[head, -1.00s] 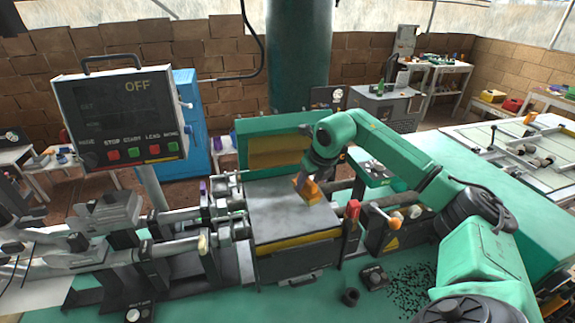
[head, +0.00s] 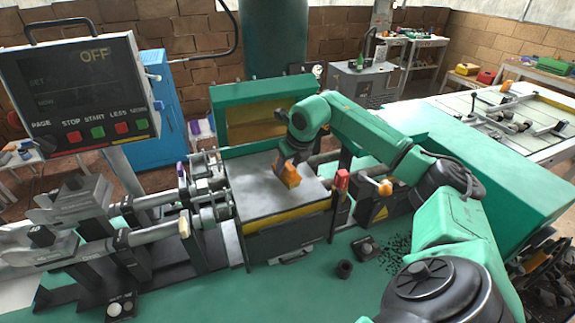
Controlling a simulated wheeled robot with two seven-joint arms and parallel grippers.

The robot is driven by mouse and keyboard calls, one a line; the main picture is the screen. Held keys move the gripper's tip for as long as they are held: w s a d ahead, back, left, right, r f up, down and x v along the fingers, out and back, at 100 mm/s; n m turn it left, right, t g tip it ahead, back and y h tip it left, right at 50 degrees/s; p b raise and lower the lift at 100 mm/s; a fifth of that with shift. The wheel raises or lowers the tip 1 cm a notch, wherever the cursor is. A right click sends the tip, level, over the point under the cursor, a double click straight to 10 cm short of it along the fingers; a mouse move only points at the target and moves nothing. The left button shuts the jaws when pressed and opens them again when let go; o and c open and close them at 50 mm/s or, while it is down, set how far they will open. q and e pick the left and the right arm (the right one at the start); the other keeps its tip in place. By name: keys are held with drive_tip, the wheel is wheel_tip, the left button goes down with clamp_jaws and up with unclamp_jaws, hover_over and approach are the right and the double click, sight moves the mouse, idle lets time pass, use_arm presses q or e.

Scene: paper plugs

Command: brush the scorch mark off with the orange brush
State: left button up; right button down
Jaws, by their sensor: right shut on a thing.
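The orange brush (head: 290,177) is in my right gripper (head: 287,163), which is shut on it. The brush is over the right part of a grey flat plate (head: 256,197) on the machine, low and close to its surface. I cannot tell whether it touches. The plate looks mottled grey; no distinct scorch mark can be made out, and the brush and gripper hide part of the surface. My left gripper is not in view.
A control panel reading OFF (head: 88,72) stands at the left. Clamp rods (head: 150,236) reach the plate's left side. A green raised lid (head: 228,103) stands behind it. An orange-topped lever (head: 385,188), a red-topped post (head: 342,180) and black granules (head: 394,252) are at the right.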

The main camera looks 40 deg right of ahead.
drive_tip(key=shift+r, duration=0.1)
drive_tip(key=shift+f+b, duration=0.75)
drive_tip(key=shift+f, duration=0.25)
idle(0.3)
drive_tip(key=shift+r, duration=0.1)
